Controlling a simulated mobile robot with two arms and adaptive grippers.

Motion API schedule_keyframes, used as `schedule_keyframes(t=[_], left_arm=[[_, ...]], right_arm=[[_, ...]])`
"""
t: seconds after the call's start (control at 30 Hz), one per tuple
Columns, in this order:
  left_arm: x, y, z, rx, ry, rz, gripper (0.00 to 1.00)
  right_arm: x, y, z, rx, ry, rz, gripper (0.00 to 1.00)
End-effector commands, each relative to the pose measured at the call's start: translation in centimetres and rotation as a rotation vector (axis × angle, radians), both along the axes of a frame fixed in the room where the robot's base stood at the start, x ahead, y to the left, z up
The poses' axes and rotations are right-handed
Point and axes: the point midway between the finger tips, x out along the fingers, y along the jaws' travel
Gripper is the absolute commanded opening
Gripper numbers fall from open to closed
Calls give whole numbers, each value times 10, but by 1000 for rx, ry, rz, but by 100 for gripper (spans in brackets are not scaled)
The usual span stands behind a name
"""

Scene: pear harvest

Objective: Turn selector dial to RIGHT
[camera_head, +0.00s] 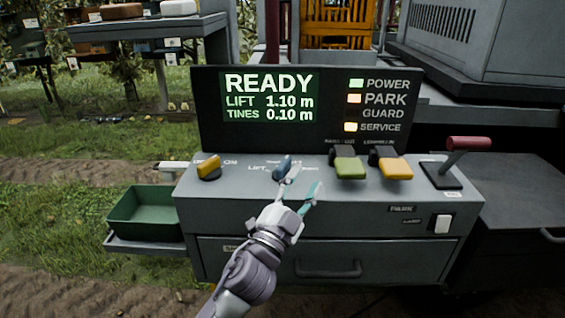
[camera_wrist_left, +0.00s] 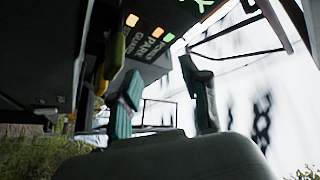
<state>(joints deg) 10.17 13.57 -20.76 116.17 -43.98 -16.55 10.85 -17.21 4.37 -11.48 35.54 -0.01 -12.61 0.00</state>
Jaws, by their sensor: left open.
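A small blue dial (camera_head: 282,167) stands on the console top, between a yellow knob and the levers. Labels surround it, and "LIFT" reads to its left; its exact pointing is hard to tell. My left gripper (camera_head: 302,184) is in front of the console, with its teal fingertips beside and just right of the dial. It is open, and I cannot tell whether a finger touches the dial. In the left wrist view the gripper (camera_wrist_left: 166,104) shows two teal fingers spread with nothing between them. My right gripper is not in view.
The yellow knob (camera_head: 209,167), green lever (camera_head: 348,168), yellow lever (camera_head: 396,168) and red-handled lever (camera_head: 468,144) share the console top. The display (camera_head: 305,108) rises behind, reading READY, with POWER, PARK and SERVICE lit. A green bin (camera_head: 148,211) sits at left.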

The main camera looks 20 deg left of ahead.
Motion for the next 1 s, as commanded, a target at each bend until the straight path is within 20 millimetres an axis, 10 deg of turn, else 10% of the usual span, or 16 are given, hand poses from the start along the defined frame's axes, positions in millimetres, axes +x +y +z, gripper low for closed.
schedule_keyframes(t=[0.2,0.43,0.57,0.7,1.0], left_arm=[[-3,-92,87,405,-439,-289,46],[-3,-163,73,1178,-689,-688,46],[29,-128,48,1662,-558,-849,46],[61,-46,51,2060,-224,-920,46],[65,74,99,2328,360,-903,46]], right_arm=[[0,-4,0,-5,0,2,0],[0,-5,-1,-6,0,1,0],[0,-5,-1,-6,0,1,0],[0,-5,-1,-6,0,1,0],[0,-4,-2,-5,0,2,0]])
